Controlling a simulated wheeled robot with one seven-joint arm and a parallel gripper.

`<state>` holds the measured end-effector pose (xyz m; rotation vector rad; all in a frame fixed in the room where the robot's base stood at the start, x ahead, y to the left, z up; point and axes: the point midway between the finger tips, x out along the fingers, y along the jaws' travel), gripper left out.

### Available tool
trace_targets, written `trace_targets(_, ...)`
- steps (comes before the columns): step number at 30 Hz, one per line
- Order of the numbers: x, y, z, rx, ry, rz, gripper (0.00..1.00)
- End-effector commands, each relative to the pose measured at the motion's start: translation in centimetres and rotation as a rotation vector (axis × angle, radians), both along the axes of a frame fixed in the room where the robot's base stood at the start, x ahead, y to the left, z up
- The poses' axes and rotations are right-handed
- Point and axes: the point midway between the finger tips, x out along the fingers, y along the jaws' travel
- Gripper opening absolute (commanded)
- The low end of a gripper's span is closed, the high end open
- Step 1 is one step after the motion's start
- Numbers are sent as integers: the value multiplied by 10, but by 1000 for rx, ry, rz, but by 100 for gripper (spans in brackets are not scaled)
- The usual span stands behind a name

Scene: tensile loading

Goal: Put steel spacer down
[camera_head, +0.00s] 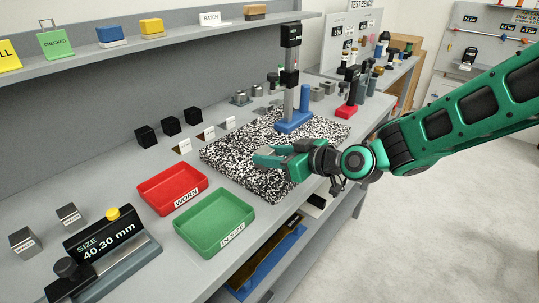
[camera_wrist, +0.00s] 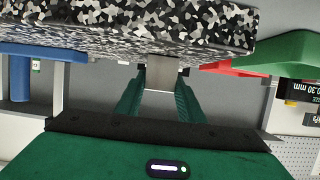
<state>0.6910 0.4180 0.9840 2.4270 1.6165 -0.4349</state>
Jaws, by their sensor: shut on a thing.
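My gripper (camera_head: 268,158) is over the black-and-white speckled plate (camera_head: 222,157) in the head view, near its front-left part. In the wrist view my gripper (camera_wrist: 158,85) has its two green fingers shut on a small grey steel spacer (camera_wrist: 161,72), one finger on each side. The spacer's upper part in that view meets the edge of the speckled plate (camera_wrist: 120,25). I cannot tell whether it touches the plate. In the head view the spacer is mostly hidden by the fingers.
A red WORN tray (camera_head: 172,188) and a green IN SIZE tray (camera_head: 215,223) lie left of the plate. A gauge stand with a blue base (camera_head: 295,122) stands at the plate's back. A size display (camera_head: 104,236) and two steel blocks (camera_head: 25,243) are at the left front.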

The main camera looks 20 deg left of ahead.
Motion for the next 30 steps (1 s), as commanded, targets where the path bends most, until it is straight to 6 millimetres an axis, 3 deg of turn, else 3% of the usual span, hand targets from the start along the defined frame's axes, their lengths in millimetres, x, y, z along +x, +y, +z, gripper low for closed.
trace_targets(9, 0, 1, -1, 3, -2, 1, 0)
trace_targets(10, 0, 1, -2, 1, -1, 1, 40)
trace_targets(12, 0, 1, -1, 0, -2, 2, 54)
trace_targets(23, -1, 0, 1, 0, -2, 2, 54)
trace_targets(30, -13, -30, 13, -1, -3, -2, 54)
